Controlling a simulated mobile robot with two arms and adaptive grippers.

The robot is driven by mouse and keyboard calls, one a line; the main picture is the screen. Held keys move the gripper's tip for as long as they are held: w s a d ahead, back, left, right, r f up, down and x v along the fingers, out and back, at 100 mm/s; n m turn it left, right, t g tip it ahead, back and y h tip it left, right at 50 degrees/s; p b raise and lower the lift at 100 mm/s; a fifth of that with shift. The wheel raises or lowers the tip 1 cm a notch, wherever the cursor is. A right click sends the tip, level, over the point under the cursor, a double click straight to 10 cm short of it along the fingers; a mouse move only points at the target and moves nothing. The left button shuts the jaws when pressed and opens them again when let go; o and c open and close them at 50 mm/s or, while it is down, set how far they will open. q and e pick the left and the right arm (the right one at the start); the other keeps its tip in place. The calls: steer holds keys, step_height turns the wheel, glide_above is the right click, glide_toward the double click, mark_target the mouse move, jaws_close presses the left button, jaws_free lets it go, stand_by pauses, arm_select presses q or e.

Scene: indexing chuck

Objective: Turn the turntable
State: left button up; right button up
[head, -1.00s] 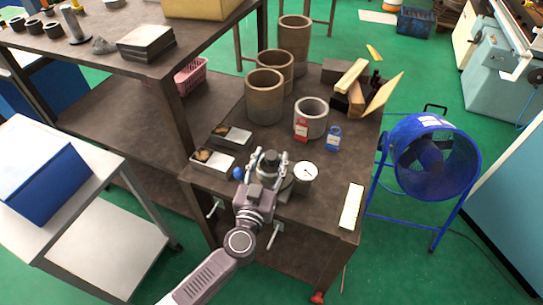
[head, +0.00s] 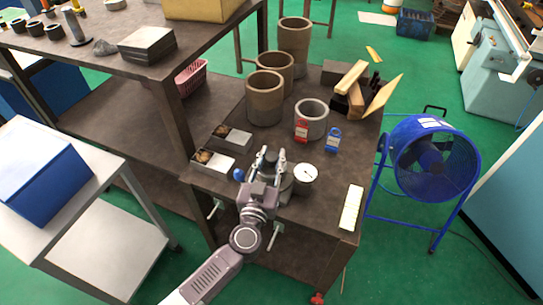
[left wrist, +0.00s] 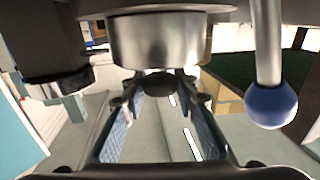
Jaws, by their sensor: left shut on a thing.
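The turntable (head: 287,184) is a dark grey metal unit on the brown bench, mostly hidden under my gripper in the head view. A lever with a blue ball knob (head: 239,174) stands at its left; the knob also shows in the left wrist view (left wrist: 270,105). My left gripper (head: 270,157) comes from the front with its fingers on both sides of the turntable's upper part, shut on it. In the left wrist view a round metal body (left wrist: 170,40) fills the top, above the fingers. The exact contact is hidden. My right gripper is out of view.
A white dial gauge (head: 306,173) stands close at the right of the turntable. Two open boxes (head: 213,163) lie to the left. A grey ring (head: 312,118) with red and blue tags and brown cylinders (head: 265,98) stand behind.

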arm_select(q)
steer(key=shift+r+n+y+p, duration=0.15)
steer(key=shift+n+y+p, duration=0.5)
steer(key=shift+y, duration=0.25)
steer(key=shift+n+y+p, duration=0.35)
steer(key=shift+n+y, duration=0.1)
steer(key=shift+y, duration=0.35)
steer(key=shift+f, duration=0.2)
steer(key=o, duration=1.1)
steer(key=shift+o, duration=0.2)
